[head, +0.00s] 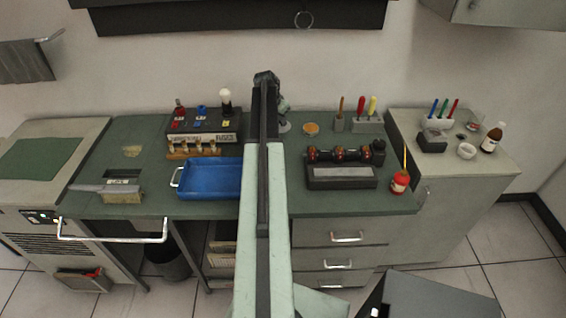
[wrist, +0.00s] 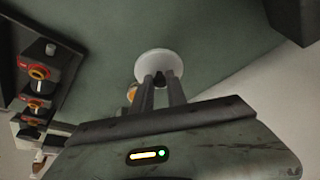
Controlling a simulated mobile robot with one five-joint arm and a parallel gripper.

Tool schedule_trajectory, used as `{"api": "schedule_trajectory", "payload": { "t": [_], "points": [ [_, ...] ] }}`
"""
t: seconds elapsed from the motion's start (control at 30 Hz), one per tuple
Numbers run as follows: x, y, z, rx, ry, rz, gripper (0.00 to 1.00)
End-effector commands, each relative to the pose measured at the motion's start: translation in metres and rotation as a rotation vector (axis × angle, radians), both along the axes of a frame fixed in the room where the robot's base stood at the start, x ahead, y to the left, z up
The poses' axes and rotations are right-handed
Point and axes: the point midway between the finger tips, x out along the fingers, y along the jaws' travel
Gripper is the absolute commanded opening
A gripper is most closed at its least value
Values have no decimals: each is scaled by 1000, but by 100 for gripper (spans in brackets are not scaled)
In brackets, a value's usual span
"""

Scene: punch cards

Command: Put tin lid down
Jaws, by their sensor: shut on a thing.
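My gripper (wrist: 160,80) is shut on a pale round lid (wrist: 158,62), seen in the wrist view at the fingertips. The lid is held over the green bench top, and its height above it is hard to judge. A small round tin with orange contents (head: 311,129) stands on the bench in the head view, just right of my arm. In the wrist view an orange-yellow round thing (wrist: 131,93), seemingly this tin, shows partly hidden beside the lid and fingers. In the head view my arm hides much of the gripper.
A blue tray (head: 211,194) lies left. Bare green bench top (wrist: 215,45) surrounds the lid.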

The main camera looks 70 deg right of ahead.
Motion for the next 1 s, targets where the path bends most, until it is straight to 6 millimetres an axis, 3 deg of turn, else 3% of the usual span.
{"api": "schedule_trajectory", "payload": {
  "t": [0.13,0.3,0.43,0.67,1.0],
  "points": [
    [-16,24,8,3,-1,-60,0],
    [-43,82,22,6,-1,-208,0],
    [-58,113,28,2,0,-301,0],
    [-61,118,22,0,0,-334,0],
    [-61,117,-40,0,0,-334,0]
  ]
}}
